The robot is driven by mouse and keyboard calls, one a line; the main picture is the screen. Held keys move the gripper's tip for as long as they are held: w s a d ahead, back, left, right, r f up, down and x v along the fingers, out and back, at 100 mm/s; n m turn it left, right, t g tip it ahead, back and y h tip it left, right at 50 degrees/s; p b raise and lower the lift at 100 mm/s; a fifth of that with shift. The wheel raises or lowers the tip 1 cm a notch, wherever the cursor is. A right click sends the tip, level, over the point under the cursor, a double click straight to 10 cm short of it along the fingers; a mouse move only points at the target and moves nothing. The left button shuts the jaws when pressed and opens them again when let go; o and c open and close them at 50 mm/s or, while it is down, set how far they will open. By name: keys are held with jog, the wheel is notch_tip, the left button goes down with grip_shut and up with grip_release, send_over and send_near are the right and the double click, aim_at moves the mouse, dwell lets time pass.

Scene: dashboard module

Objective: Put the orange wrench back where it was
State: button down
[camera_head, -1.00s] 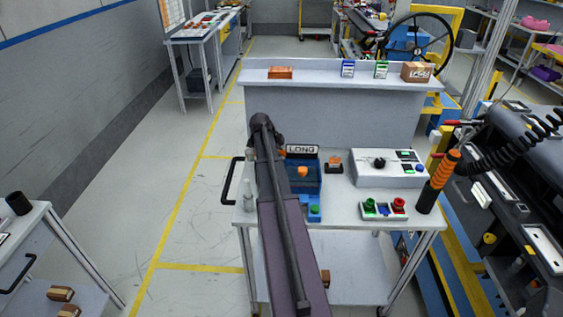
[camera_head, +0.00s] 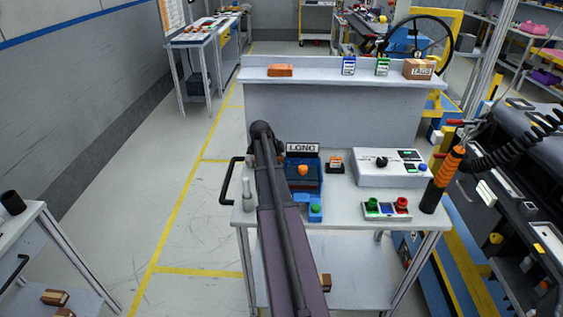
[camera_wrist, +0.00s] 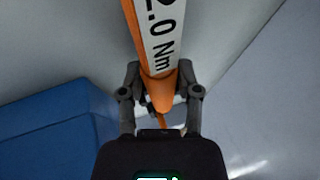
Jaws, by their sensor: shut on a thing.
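The orange wrench (camera_wrist: 131,12) carries a white label reading "2.0 Nm" and runs up out of the top of the wrist view. My gripper (camera_wrist: 158,86) is shut on its narrow orange end, with one dark finger on each side. A blue block (camera_wrist: 55,135) lies at the lower left of that view, beneath the gripper. In the head view my own arm covers the gripper, and I cannot make out the held wrench there.
A cart top (camera_head: 345,212) bears a blue box (camera_head: 314,188) by a "LONG" sign (camera_head: 302,148), a white control box (camera_head: 391,170) and a button panel (camera_head: 386,209). An orange-handled tool (camera_head: 448,166) stands at its right edge. A raised shelf (camera_head: 330,75) is behind.

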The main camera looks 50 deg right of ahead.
aim_at(280, 158)
jog(key=shift+c, duration=1.5)
grip_release()
jog(key=shift+r, duration=0.15)
jog(key=p+v, duration=0.4)
jog(key=shift+a+r, duration=0.1)
jog(key=shift+r, duration=0.15)
jog(key=p+v, duration=0.6)
jog(key=v, duration=0.1)
jog(key=shift+a+p, duration=0.15)
jog(key=shift+p, duration=0.15)
jog(key=shift+r, duration=0.1)
jog(key=shift+a, duration=0.1)
